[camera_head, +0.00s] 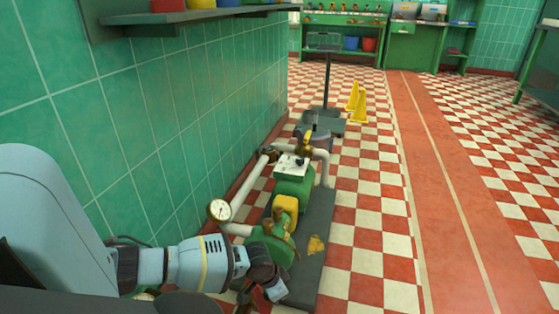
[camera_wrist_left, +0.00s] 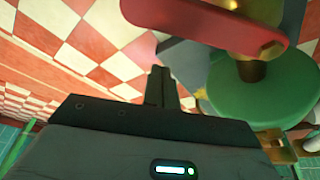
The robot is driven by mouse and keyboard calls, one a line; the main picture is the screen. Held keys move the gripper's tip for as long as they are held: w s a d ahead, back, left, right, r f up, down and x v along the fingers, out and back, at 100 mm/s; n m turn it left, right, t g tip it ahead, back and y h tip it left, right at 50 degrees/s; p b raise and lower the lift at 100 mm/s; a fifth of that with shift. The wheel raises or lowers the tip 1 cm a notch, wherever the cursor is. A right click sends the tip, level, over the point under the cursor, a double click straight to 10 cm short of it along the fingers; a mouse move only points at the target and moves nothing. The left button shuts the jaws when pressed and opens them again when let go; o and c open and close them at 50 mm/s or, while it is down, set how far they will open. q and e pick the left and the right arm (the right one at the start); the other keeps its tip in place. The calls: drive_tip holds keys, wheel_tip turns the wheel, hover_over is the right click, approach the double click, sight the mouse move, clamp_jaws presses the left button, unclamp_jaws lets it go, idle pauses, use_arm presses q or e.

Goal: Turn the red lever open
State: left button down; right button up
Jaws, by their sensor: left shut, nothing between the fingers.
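The red lever (camera_wrist_left: 200,22) is a rounded bar across the top of the left wrist view, on a brass stem (camera_wrist_left: 251,71) above a round green body (camera_wrist_left: 270,98). In the head view a small red part, likely the lever (camera_head: 276,292), shows beside my left gripper (camera_head: 260,294) and is mostly hidden by it. My left gripper's fingers (camera_wrist_left: 163,84) are closed together and empty. In the wrist view they appear below the lever with a gap in the picture; contact is not visible. My right gripper is not in view.
A green pump (camera_head: 292,184) with white pipes and a pressure gauge (camera_head: 220,210) stands on a dark base plate (camera_head: 318,230) beside the green tiled wall (camera_head: 150,110). A grey stand (camera_head: 327,82) and yellow floor signs (camera_head: 357,104) are beyond. The checkered floor at right is clear.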

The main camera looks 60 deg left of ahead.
sight(258, 296)
use_arm(q)
drive_tip(key=s, duration=0.3)
drive_tip(key=shift+s+a+r, duration=0.15)
drive_tip(key=shift+s+a, duration=0.2)
drive_tip(key=shift+s, duration=0.05)
drive_tip(key=shift+s, duration=0.1)
drive_tip(key=shift+s+m, duration=0.2)
drive_tip(key=shift+m, duration=0.2)
